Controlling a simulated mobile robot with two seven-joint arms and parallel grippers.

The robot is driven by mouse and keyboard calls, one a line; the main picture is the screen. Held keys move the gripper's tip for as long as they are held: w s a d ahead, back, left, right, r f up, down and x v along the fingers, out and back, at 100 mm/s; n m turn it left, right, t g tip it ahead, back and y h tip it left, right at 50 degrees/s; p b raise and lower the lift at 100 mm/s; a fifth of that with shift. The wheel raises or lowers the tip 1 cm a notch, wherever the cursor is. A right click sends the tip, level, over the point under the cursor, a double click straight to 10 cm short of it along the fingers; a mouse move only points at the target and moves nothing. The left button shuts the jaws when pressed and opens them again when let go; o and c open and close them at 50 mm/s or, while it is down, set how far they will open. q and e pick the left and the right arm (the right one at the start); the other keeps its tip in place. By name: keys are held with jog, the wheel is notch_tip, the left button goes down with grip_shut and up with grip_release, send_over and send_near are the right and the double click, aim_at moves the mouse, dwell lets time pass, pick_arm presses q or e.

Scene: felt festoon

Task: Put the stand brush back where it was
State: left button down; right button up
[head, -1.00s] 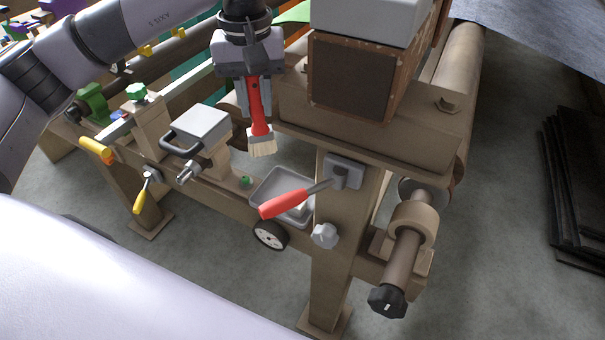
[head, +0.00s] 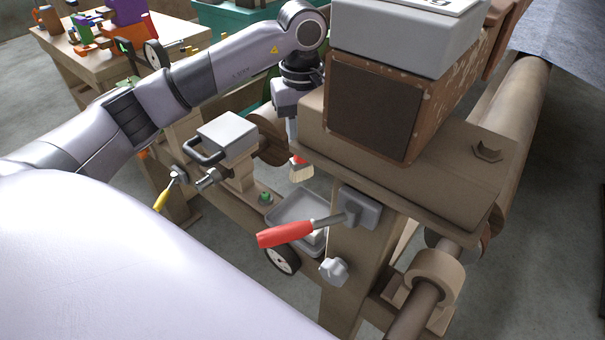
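The stand brush (head: 301,173) hangs bristles down below my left gripper (head: 293,130), in the head view. Only its pale bristles and a bit of red show. The rest is hidden by the near wooden beam and post top. My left gripper is partly hidden behind the same wooden top; its fingers are mostly covered, but the brush hangs from it. My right gripper is not in view.
A grey box on a brown speckled block (head: 375,105) stands on the wooden stand top. A red-handled lever (head: 285,233) sticks out left from the post above a grey tray (head: 290,210). A grey handled box (head: 227,133) sits left. A table with colourful parts (head: 180,32) stands behind.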

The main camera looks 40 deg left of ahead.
aim_at(302, 171)
pick_arm(q)
notch_tip(302, 171, down, 9)
jog(key=shift+f, duration=0.3)
jog(key=shift+f+b, duration=0.1)
jog(key=shift+b, duration=0.2)
jog(key=shift+f, duration=0.15)
jog(key=c, duration=0.9)
grip_release()
jog(key=shift+c, duration=0.2)
jog(key=shift+r, duration=0.2)
jog(key=shift+r, duration=0.25)
notch_tip(302, 171, up, 12)
jog(key=shift+f+p, duration=0.2)
jog(key=shift+p, duration=0.15)
